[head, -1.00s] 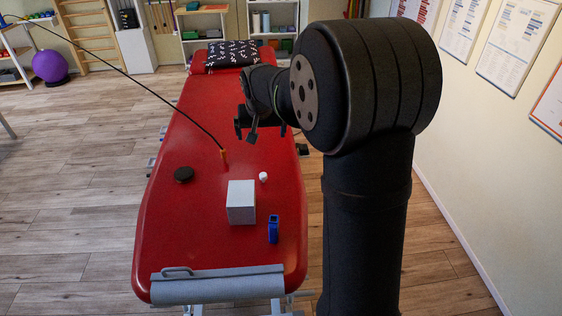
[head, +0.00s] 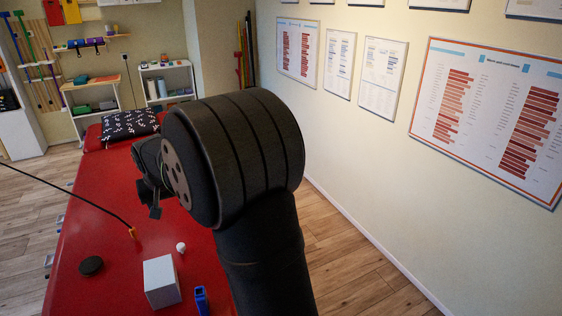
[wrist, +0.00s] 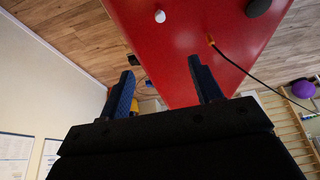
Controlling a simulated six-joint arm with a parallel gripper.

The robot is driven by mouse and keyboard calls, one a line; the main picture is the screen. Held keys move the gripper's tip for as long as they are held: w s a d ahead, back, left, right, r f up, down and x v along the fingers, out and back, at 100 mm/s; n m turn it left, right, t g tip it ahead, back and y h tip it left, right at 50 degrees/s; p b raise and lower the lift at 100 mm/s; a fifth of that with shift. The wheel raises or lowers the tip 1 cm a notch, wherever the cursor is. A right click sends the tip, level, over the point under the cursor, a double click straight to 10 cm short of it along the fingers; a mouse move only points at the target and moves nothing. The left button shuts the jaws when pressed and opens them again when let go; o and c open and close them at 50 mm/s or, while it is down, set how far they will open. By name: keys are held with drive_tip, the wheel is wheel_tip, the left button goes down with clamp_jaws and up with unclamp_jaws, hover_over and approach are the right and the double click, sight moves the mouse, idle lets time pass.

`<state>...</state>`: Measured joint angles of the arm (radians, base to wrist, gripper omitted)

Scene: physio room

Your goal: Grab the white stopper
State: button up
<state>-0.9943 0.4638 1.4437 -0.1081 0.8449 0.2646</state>
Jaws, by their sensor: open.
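The white stopper (head: 181,247) is a small round white piece standing on the red treatment table (head: 85,230), behind the grey box. My gripper (head: 150,200) is above the table, farther back than the stopper, and partly hidden behind my arm. In the wrist view my two fingers (wrist: 162,68) are apart with nothing between them. The stopper is well beyond the fingertips.
A grey box (head: 161,281) and a blue item (head: 201,299) stand in front of the stopper. A black disc (head: 91,266) lies to the left. A thin black cable with an orange end (head: 132,234) reaches the table. A patterned black pillow (head: 130,124) lies at the far end.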

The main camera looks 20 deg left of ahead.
drive_tip(key=n+g+h, duration=0.3)
drive_tip(key=n, duration=0.9)
hover_over(181, 245)
drive_tip(key=s, duration=0.1)
wheel_tip(181, 245, down, 13)
drive_tip(key=f, duration=1.2)
drive_tip(key=shift+a, duration=0.2)
drive_tip(key=shift+w+d+f, duration=0.1)
drive_tip(key=shift+w+f, duration=0.15)
drive_tip(key=shift+f, duration=1.05)
drive_tip(key=shift+w+d+f, duration=0.1)
drive_tip(key=shift+w+f, duration=0.1)
drive_tip(key=shift+f, duration=1.05)
drive_tip(key=c, duration=1.1)
drive_tip(key=shift+o, duration=0.2)
drive_tip(key=shift+r, duration=0.1)
